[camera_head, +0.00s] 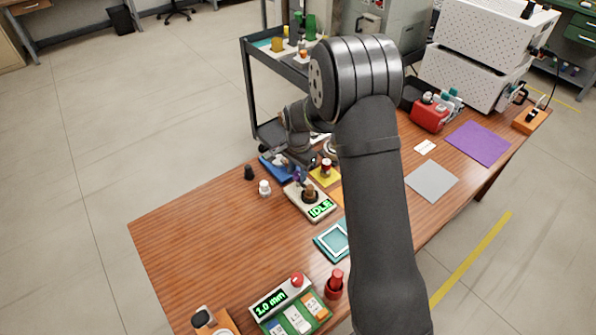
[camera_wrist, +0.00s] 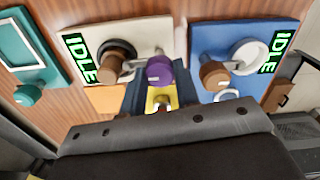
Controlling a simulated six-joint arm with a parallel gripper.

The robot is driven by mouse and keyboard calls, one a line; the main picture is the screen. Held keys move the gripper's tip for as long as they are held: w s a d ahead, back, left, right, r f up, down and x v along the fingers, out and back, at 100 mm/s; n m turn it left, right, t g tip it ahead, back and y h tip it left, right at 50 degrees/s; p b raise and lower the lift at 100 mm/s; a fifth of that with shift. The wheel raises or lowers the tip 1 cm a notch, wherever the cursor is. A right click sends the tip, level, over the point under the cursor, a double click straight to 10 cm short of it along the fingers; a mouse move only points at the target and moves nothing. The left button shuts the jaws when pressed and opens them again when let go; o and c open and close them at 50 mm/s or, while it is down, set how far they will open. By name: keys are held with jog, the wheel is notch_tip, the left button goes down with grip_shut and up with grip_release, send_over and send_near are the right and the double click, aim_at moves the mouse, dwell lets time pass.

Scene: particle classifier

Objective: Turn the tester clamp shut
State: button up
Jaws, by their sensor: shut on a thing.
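The cream tester (camera_head: 295,203) stands on the wooden table with a green IDLE display. It also shows in the wrist view (camera_wrist: 150,30), with a dark ring and a brown knob (camera_wrist: 110,68). A purple knob (camera_wrist: 159,70) with a white mark is at this tester's edge. My gripper (camera_head: 297,172) reaches down over that edge. In the wrist view my gripper (camera_wrist: 160,85) is shut on the purple knob, its dark fingers on either side. The arm and fingers hide part of the knob, and its exact joint to the tester cannot be made out.
A blue device (camera_wrist: 230,35), also reading IDLE, stands close beside the tester. A yellow pad (camera_head: 324,180) with a red-topped piece is nearby. Black and white small pieces (camera_head: 264,187) stand to the left. A teal frame (camera_head: 330,243) lies nearer. The table's left part is clear.

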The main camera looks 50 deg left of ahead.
aim_at(298, 173)
dwell(0.5)
jog(key=o, duration=1)
notch_tip(298, 173, up, 18)
jog(key=shift+f, duration=0.25)
jog(key=shift+f, duration=0.1)
notch_tip(298, 173, down, 17)
jog(key=shift+f, duration=0.15)
dwell(0.4)
